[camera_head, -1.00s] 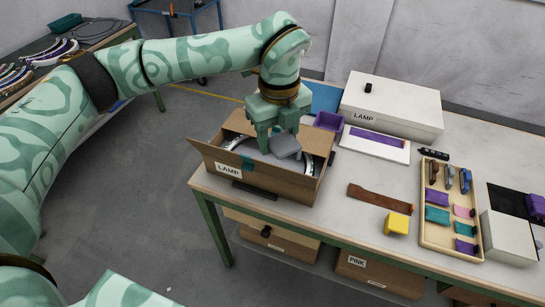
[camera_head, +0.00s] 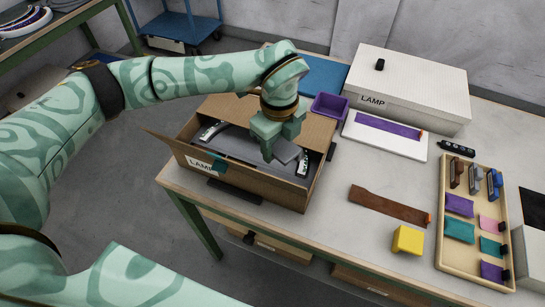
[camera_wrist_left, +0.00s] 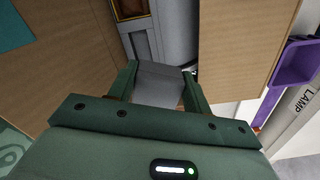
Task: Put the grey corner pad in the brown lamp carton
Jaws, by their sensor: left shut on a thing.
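The grey corner pad (camera_head: 286,152) is held between the fingers of my left gripper (camera_head: 279,146). In the left wrist view the pad (camera_wrist_left: 158,84) sits between the two green fingers (camera_wrist_left: 160,97). The brown lamp carton (camera_head: 258,186) stands open on the table's left end, with a LAMP label on its front. A dark curved piece with pale ends (camera_head: 236,141) lies inside it. The pad is over the carton's right half; I cannot tell whether it touches anything inside. The gripper hides part of the interior. My right gripper is out of view.
A purple bin (camera_head: 330,107) stands just behind the carton's right side. A white LAMP box (camera_head: 415,85) and white tray (camera_head: 408,147) are further right. A brown strip (camera_head: 388,205), yellow block (camera_head: 408,240) and wooden parts tray (camera_head: 452,262) lie at the right.

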